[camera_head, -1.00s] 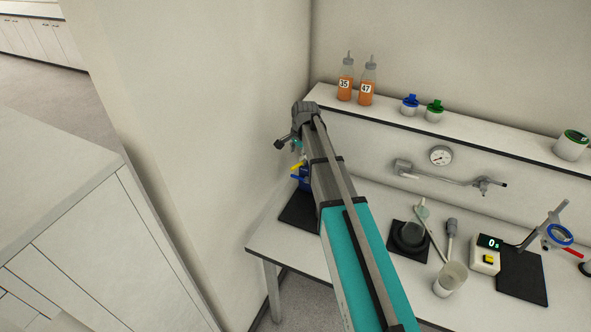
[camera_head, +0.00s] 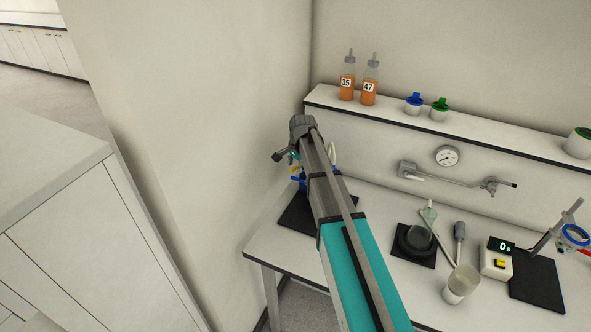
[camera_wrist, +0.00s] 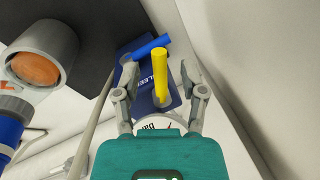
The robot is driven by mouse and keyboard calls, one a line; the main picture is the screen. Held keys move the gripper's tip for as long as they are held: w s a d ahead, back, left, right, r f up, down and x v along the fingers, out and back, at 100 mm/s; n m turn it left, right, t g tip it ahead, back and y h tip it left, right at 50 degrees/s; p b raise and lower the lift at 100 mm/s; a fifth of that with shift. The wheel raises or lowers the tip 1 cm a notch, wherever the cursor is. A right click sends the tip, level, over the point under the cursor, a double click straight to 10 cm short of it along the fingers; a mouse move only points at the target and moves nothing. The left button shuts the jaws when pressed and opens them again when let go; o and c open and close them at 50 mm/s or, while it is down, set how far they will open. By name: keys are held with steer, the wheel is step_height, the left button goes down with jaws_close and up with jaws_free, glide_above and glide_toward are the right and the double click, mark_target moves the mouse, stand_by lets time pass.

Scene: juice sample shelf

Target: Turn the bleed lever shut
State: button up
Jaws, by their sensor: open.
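The yellow lever (camera_wrist: 160,73) stands up from a blue block (camera_wrist: 139,98) with white lettering, partly hidden, that reads "LEED". In the wrist view the lever lies between the two grey fingers of my open gripper (camera_wrist: 160,68), with a gap visible on each side. I cannot tell how deep the fingers reach around it. A blue rod (camera_wrist: 151,47) sticks out beside the yellow lever. In the head view my arm covers most of the block and the gripper; a blue part (camera_head: 299,181) shows beside the arm.
A grey cylinder with an orange round face (camera_wrist: 36,68) stands left of my gripper. A pale tube (camera_wrist: 97,115) runs close by the left finger. The wall (camera_wrist: 245,65) is close on the right. Bottles 35 (camera_head: 347,83) and 47 (camera_head: 369,87) stand on the shelf.

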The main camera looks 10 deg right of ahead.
steer(key=shift+f, duration=0.15)
jaws_close()
stand_by(0.4)
